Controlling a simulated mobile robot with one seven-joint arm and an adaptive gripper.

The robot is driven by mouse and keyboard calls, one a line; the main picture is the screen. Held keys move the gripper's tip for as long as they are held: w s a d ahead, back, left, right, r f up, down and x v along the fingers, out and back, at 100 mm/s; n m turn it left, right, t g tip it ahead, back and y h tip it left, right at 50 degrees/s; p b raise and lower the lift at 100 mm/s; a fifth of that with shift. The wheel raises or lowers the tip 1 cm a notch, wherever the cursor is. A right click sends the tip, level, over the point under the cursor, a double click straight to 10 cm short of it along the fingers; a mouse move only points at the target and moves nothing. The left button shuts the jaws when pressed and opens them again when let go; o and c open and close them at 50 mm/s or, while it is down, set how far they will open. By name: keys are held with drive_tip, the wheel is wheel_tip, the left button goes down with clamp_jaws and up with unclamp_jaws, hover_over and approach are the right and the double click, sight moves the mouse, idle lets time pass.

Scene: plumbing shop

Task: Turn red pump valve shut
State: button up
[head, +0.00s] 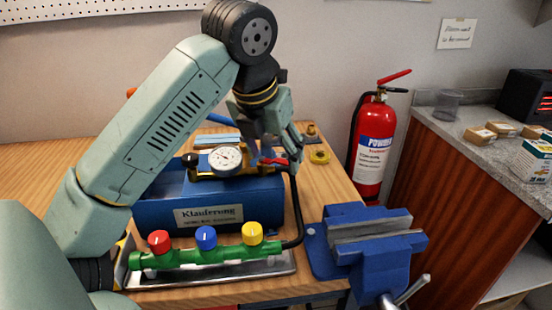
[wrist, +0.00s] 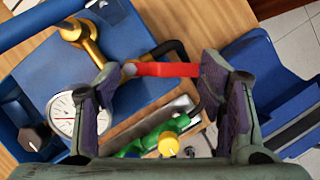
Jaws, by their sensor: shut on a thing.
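The blue pump box (head: 258,193) stands on the wooden bench with a round white gauge (head: 225,158) and brass fittings on top. The red valve lever (head: 273,161) is at the right end of the fittings. In the wrist view the red lever (wrist: 165,69) lies crosswise between my two fingers, its right end against the right finger. My gripper (head: 280,150) is shut on the lever, with its fingers partly hiding it in the head view. The gripper (wrist: 158,68) also shows in the wrist view. The valve body beneath is partly hidden.
A green manifold with red (head: 159,241), blue (head: 206,238) and yellow (head: 252,233) knobs lies in front of the box. A black hose (head: 297,215) runs down beside it. A blue vise (head: 365,245) stands at right, and a fire extinguisher (head: 376,140) behind.

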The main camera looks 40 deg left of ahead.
drive_tip(key=m, duration=0.2)
drive_tip(key=s+m+h, duration=0.1)
drive_tip(key=m+h, duration=0.1)
drive_tip(key=m, duration=0.1)
drive_tip(key=shift+s+a+m, duration=0.25)
drive_tip(key=shift+m, duration=0.05)
drive_tip(key=m, duration=0.1)
drive_tip(key=m+h, duration=0.1)
drive_tip(key=m, duration=0.1)
drive_tip(key=shift+s+a+r, duration=0.1)
drive_tip(key=shift+s+a, duration=0.15)
drive_tip(key=shift+s, duration=0.1)
drive_tip(key=shift+s+a+m+g+h+p, duration=0.1)
drive_tip(key=shift+a+m+g+h+p, duration=0.2)
drive_tip(key=shift+m, duration=0.35)
drive_tip(key=shift+s+d+m+g+h+p, duration=0.1)
drive_tip(key=shift+m+h+p, duration=0.25)
drive_tip(key=shift+m, duration=0.3)
drive_tip(key=shift+a, duration=0.1)
drive_tip(key=o, duration=1.2)
drive_tip(key=shift+c, duration=0.2)
